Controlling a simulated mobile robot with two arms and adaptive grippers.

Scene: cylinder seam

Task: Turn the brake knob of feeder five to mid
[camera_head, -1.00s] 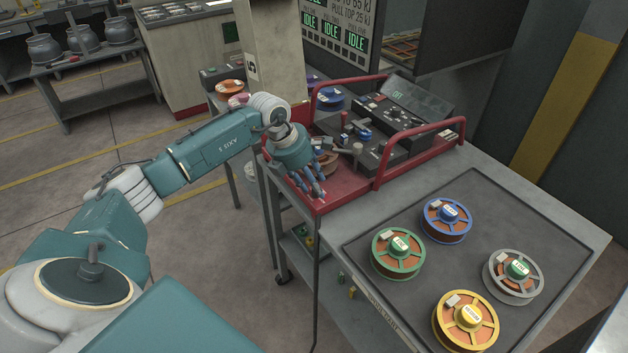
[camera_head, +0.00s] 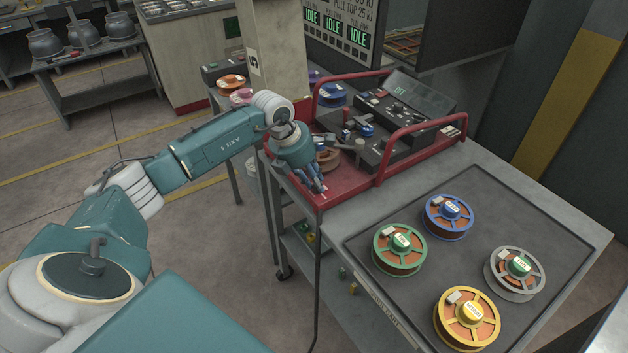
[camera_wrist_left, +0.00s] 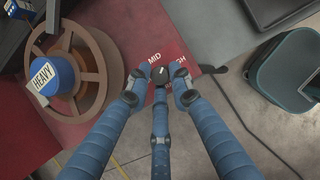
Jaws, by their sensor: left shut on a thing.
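My left gripper (camera_head: 313,184) reaches down at the front left corner of the red tray on the bench. In the left wrist view its blue fingers (camera_wrist_left: 160,82) are shut on a small dark knob (camera_wrist_left: 160,75), the brake knob. White lettering beside the knob on the red plate (camera_wrist_left: 178,52) reads MID, with a second word partly covered by a finger. A brown spool (camera_wrist_left: 85,75) with a blue hub marked HEAVY sits left of the knob; it also shows behind the gripper in the head view (camera_head: 328,158). My right gripper is not in view.
A red-railed tray (camera_head: 408,140) holds a dark control panel (camera_head: 385,108). Green (camera_head: 399,250), blue (camera_head: 448,217), grey (camera_head: 514,273) and yellow (camera_head: 467,319) spools stand on the dark mat at the right. A screen (camera_head: 342,35) behind shows IDLE several times.

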